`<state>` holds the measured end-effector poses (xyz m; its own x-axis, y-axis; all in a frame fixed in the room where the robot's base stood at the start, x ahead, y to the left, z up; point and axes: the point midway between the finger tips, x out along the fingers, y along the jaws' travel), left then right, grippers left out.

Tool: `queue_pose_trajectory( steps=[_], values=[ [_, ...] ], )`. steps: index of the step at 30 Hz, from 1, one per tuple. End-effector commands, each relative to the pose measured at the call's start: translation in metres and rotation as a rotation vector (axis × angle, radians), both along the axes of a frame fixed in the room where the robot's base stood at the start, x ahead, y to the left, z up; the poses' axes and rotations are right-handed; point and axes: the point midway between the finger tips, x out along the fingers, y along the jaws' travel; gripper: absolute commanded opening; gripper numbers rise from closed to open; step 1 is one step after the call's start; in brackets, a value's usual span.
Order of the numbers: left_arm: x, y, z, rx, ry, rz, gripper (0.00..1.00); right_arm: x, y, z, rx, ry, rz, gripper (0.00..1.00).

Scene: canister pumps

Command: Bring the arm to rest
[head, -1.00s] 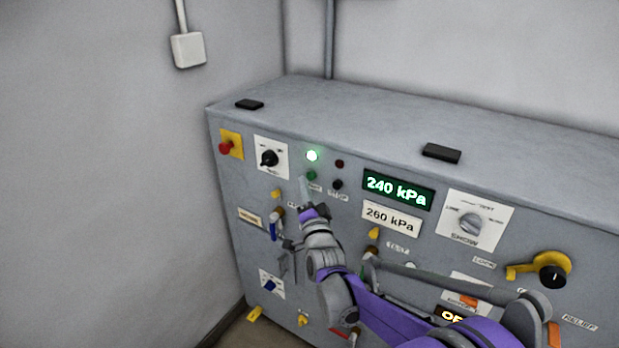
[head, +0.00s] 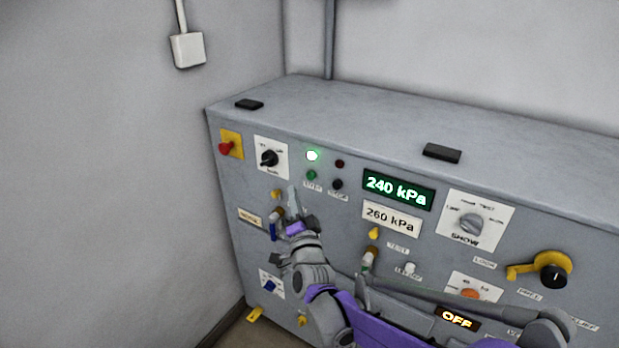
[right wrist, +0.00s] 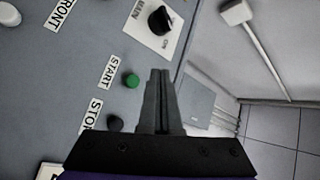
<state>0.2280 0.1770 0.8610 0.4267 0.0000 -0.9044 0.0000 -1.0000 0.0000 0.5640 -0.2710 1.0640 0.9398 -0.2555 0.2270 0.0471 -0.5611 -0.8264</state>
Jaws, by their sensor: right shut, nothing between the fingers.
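My right gripper (head: 293,196) is in front of the left part of the grey control panel (head: 235,180), below the green START button (head: 312,175). Its fingers are shut and empty. In the right wrist view the closed fingers (right wrist: 160,75) point past the START button (right wrist: 131,81), and a gap shows between them and the button. The green display (head: 398,189) reads 240 kPa, above a plate (head: 392,217) reading 260 kPa. My left gripper is not in view.
The panel carries a red knob on a yellow plate (head: 226,148), a black MAIN switch (head: 269,158), a SHOW selector (head: 472,224) and a yellow-handled black knob (head: 552,275). An amber display (head: 457,317) reads OFF. Walls stand behind and left.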

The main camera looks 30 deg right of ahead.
Motion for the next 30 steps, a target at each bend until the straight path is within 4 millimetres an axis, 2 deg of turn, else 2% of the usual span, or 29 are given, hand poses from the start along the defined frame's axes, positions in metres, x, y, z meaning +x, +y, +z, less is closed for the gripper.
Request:
queue_pose_trajectory(
  steps=[17, 22, 26, 29, 30],
  values=[
    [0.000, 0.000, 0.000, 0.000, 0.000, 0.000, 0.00, 0.000, 0.000, 0.000, 0.000, 0.000, 0.000, 0.00],
    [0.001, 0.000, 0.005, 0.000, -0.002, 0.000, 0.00, -0.007, 0.012, 0.000, -0.040, 0.079, 0.031, 0.00],
    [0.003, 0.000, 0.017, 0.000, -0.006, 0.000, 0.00, -0.035, 0.042, -0.010, -0.162, 0.292, 0.121, 0.00],
    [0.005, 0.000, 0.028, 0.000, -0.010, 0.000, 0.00, -0.076, 0.067, -0.029, -0.300, 0.513, 0.220, 0.00],
    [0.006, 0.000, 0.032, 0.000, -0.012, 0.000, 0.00, -0.095, 0.076, -0.039, -0.358, 0.602, 0.262, 0.00]
  ],
)
